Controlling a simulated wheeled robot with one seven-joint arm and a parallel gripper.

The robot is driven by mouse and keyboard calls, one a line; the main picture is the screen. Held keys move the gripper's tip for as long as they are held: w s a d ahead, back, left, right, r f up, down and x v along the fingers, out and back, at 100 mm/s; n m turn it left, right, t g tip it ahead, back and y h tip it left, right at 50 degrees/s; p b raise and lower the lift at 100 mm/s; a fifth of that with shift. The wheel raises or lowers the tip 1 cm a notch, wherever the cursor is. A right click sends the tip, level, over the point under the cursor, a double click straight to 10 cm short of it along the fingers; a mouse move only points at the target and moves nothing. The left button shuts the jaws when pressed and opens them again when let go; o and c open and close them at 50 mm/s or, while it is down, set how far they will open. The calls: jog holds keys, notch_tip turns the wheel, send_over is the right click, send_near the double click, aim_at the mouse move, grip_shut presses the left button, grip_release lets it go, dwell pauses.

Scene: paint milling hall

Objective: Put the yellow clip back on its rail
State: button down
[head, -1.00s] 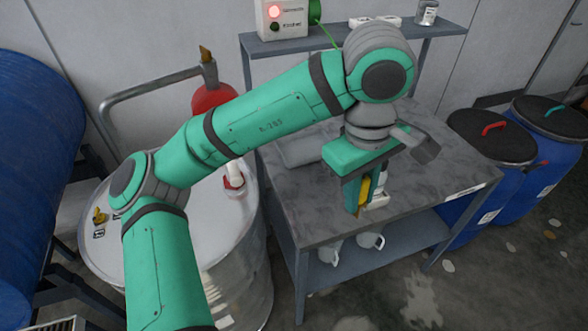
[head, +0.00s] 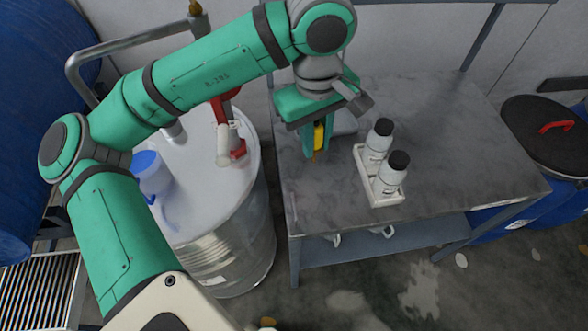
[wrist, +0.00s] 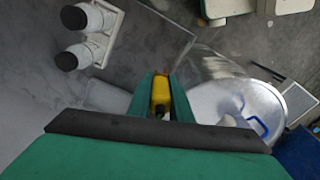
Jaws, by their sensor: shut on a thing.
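The yellow clip (head: 319,136) is between the two green fingers of my gripper (head: 316,154), which is shut on it. The clip and fingers point down over the left part of the grey metal bench (head: 450,140). In the wrist view the clip (wrist: 161,90) shows between the fingers (wrist: 162,78), and its lower part is hidden. I cannot make out the clip's rail in these views.
A white rack (head: 385,199) with two black-capped bottles stands on the bench right of my gripper. A steel drum (head: 225,205) at left carries a blue jug (head: 152,175) and a red fitting (head: 238,150). The bench's right part is clear.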

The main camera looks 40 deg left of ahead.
jog(key=s+a+f+m, duration=0.2)
jog(key=s+f+m, duration=0.3)
jog(key=f, duration=0.5)
send_over(294, 206)
jog(key=shift+g, duration=0.4)
jog(key=shift+w+f, duration=0.1)
jog(key=shift+f, duration=2.25)
jog(key=shift+s+f, duration=0.15)
jog(key=shift+s, duration=0.05)
jog(key=shift+f, duration=0.1)
jog(key=shift+w+f, duration=0.15)
jog(key=shift+f, duration=0.3)
jog(key=shift+w, duration=0.1)
jog(key=shift+s+a+f, duration=0.1)
jog(key=shift+s+f, duration=0.15)
jog(key=shift+f, duration=0.05)
jog(key=shift+w+f, duration=0.15)
jog(key=shift+f, duration=1.65)
